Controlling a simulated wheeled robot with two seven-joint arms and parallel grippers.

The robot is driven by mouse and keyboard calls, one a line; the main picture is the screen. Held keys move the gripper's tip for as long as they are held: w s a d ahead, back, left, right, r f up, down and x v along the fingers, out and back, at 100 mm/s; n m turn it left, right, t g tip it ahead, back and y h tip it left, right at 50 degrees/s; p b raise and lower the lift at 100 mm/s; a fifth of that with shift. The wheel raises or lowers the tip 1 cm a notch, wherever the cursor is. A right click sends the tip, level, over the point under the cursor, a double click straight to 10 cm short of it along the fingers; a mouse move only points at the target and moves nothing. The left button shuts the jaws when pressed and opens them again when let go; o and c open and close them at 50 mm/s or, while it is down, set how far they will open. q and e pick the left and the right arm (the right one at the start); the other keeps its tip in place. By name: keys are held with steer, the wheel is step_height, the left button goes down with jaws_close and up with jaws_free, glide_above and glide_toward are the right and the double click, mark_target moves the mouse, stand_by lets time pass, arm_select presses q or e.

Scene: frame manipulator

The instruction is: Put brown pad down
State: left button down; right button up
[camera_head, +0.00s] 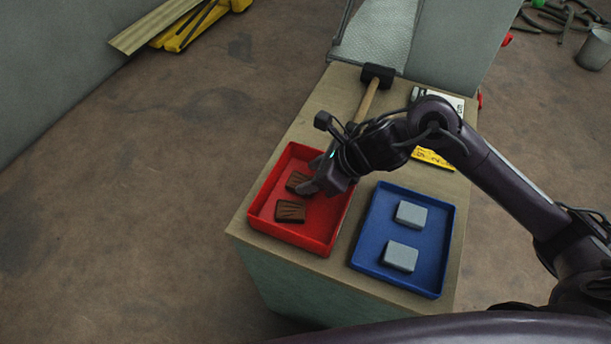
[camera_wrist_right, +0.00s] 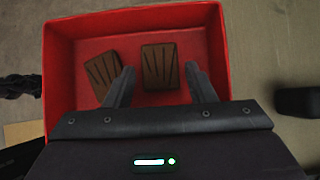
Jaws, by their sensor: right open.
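Two brown pads lie in the red tray (camera_head: 322,240). One brown pad (camera_head: 290,212) lies near the front of the tray, and the other brown pad (camera_head: 297,182) lies behind it, partly hidden by my right gripper (camera_head: 308,176). In the right wrist view, one pad (camera_wrist_right: 160,67) lies flat between and just beyond the open fingertips of my right gripper (camera_wrist_right: 160,80). The other pad (camera_wrist_right: 101,75) lies tilted at an angle to the left, beside the left finger. The right gripper is open and holds nothing. My left gripper is not in view.
A blue tray (camera_head: 364,250) with two light grey blocks (camera_head: 411,215) stands right of the red tray on the workbench top (camera_head: 309,116). A hammer (camera_head: 369,97) and a yellow tool (camera_head: 432,158) lie behind.

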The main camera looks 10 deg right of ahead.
steer(key=v, duration=0.9)
steer(key=shift+r, duration=0.1)
